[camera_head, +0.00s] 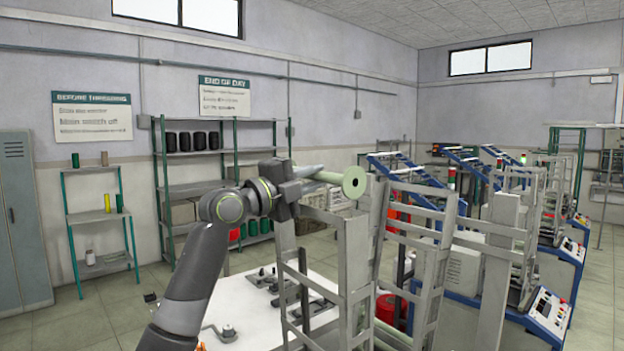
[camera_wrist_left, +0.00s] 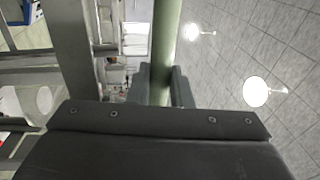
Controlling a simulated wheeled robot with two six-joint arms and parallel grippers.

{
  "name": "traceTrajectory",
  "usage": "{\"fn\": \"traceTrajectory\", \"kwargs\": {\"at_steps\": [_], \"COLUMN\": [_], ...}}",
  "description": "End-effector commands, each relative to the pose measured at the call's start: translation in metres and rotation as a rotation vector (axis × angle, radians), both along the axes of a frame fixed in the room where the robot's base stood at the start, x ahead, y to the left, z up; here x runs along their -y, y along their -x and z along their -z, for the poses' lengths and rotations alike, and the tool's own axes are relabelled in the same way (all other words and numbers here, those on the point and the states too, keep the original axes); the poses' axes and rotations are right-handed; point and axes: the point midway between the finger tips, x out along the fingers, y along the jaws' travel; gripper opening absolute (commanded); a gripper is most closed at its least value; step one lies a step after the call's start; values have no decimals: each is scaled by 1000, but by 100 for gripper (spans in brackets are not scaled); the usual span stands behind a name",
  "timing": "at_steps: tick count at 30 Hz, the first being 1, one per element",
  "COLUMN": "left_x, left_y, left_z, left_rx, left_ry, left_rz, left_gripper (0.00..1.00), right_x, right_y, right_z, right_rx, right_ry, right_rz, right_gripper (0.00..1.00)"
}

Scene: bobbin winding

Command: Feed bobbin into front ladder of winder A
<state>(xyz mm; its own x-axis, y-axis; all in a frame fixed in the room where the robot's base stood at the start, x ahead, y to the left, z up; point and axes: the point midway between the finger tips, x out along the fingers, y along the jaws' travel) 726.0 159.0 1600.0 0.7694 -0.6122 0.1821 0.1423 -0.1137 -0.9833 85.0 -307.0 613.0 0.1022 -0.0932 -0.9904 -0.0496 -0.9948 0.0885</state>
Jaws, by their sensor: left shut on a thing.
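A pale green bobbin (camera_head: 353,183) is held level by my left gripper (camera_head: 306,184) in the head view, its round flanged end with a dark hole facing right. In the left wrist view the bobbin's green barrel (camera_wrist_left: 165,45) stands between the gripper's dark fingers (camera_wrist_left: 164,86). The gripper is shut on it. The bobbin is near the top of a grey ladder-like frame (camera_head: 352,270); whether it touches the frame I cannot tell. A second grey ladder frame (camera_head: 436,265) stands to its right. Which one is the front ladder of winder A is not marked. My right gripper is not in view.
A white table (camera_head: 262,300) with small metal parts stands below the arm. Blue-framed winding machines (camera_head: 545,310) fill the right side. Green shelves (camera_head: 185,190) stand along the back wall, and a grey locker (camera_head: 22,220) is at far left. Open floor lies at left.

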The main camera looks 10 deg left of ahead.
Motion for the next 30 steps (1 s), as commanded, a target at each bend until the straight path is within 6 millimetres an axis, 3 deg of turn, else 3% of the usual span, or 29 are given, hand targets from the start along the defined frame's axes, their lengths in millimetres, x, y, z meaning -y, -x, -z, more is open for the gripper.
{"fn": "traceTrajectory", "kwargs": {"at_steps": [5, 18, 30], "left_x": [0, 2, 2], "left_y": [0, -2, -2], "left_z": [10, 58, 60], "left_rx": [0, 1, 1], "left_ry": [0, 1, 1], "left_rz": [0, 0, 0], "left_gripper": [0, 0, 0], "right_x": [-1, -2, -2], "right_y": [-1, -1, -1], "right_z": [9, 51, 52], "right_rx": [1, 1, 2], "right_ry": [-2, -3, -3], "right_rz": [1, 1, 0], "right_gripper": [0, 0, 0]}}
